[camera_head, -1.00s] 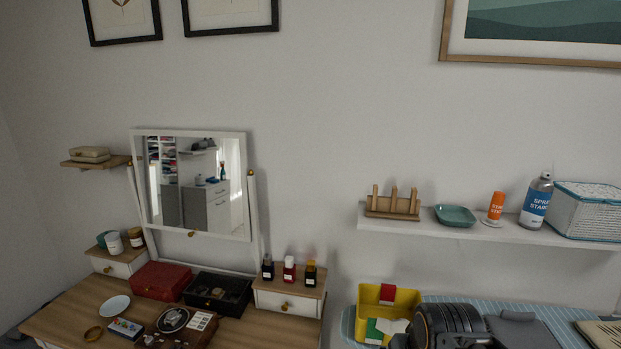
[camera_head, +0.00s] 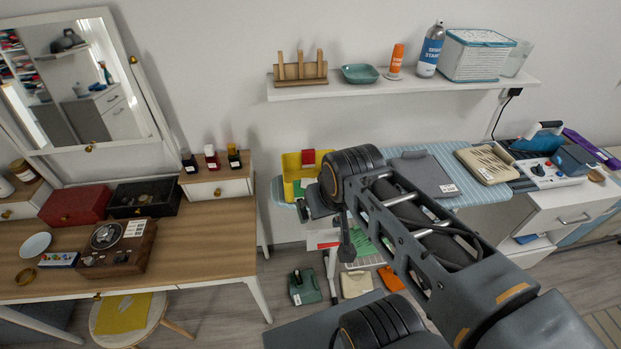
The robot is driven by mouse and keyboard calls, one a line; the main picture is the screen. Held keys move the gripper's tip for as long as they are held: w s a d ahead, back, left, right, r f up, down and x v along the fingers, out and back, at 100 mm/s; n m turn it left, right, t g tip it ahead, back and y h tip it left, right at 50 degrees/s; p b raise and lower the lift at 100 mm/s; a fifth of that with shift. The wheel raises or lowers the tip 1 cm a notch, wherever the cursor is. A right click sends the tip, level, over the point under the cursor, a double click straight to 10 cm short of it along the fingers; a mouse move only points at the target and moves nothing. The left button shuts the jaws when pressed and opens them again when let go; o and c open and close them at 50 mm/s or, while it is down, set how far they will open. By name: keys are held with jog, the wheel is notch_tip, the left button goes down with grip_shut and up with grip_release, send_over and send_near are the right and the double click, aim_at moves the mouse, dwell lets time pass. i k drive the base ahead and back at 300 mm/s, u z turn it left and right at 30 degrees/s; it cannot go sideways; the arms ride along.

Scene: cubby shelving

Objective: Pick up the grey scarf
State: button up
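I cannot make out a grey scarf for certain. A flat dark grey item (camera_head: 424,176) with a small white label lies on the blue striped ironing board (camera_head: 478,192); I cannot tell whether it is cloth. My arm reaches in from the lower right and covers part of the board. What looks like my gripper (camera_head: 346,246) hangs dark and small at the arm's far end, in front of the board's left part. Its fingers are too unclear to show whether they are open or shut.
A wall shelf (camera_head: 345,88) holds a wooden rack, dish, bottles and basket. A wooden dressing table (camera_head: 205,238) stands left. A green object (camera_head: 304,287) sits on the floor. An iron (camera_head: 540,138) is at right.

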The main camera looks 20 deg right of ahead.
aim_at(420, 168)
jog(key=z, duration=2.5)
jog(key=i, duration=0.7)
jog(key=u, duration=2.85)
